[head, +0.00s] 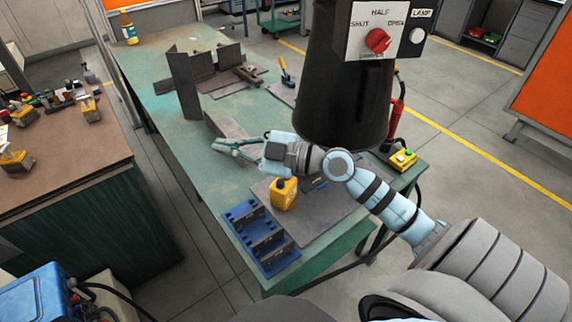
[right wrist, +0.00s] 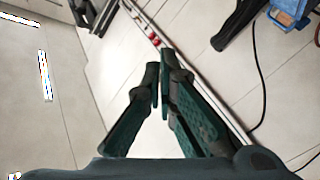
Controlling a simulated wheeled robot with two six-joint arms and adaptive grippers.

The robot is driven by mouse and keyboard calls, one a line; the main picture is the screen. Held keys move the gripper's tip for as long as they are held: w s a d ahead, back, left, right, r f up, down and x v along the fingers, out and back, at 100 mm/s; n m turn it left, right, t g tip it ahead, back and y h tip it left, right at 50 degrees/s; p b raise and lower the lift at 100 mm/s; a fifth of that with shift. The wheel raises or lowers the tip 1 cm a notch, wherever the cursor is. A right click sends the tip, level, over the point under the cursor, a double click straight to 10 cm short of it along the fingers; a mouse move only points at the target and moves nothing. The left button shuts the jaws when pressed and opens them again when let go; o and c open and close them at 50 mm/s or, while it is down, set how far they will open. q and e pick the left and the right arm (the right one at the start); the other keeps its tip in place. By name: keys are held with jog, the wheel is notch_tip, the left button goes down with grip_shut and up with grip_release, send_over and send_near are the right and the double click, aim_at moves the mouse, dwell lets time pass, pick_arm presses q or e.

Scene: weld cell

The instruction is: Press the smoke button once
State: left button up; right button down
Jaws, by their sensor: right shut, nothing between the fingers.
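A yellow box (head: 402,159) with a green button on top (head: 409,153) sits at the right edge of the green table, beside the dark hood; its label is too small to read, so I cannot tell whether this is the smoke button. The hood's panel (head: 358,33) carries a red knob (head: 377,40) marked SHUT, HALF, OPEN. Next to it is a white round button (head: 417,35) marked LAMP. My right gripper (head: 222,147) is over the table, left of the hood and well apart from these controls. It is shut and empty, as the right wrist view (right wrist: 160,78) also shows. My left gripper is out of view.
The dark hood (head: 345,95) stands tall behind my right forearm. Steel plates (head: 185,85) stand on the green table (head: 150,65). A yellow can (head: 284,193) and a blue rack (head: 258,232) are near its front. A brown bench (head: 70,150) is at left.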

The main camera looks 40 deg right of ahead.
jog(key=d+f+m+g+h, duration=0.2)
jog(key=d+f+h, duration=0.2)
jog(key=d, duration=0.4)
jog(key=w+d+f+m+g+h, duration=0.1)
jog(key=d+f+m+g+h, duration=0.1)
jog(key=d, duration=0.5)
notch_tip(320, 180, down, 2)
jog(key=g+h, duration=0.1)
jog(key=h, duration=0.2)
jog(key=shift+d+f, duration=0.15)
jog(key=shift+d, duration=0.2)
jog(key=shift+w, duration=0.15)
notch_tip(320, 180, down, 8)
jog(key=b, duration=0.7)
jog(key=shift+f+b, duration=0.45)
jog(key=shift+f, duration=0.4)
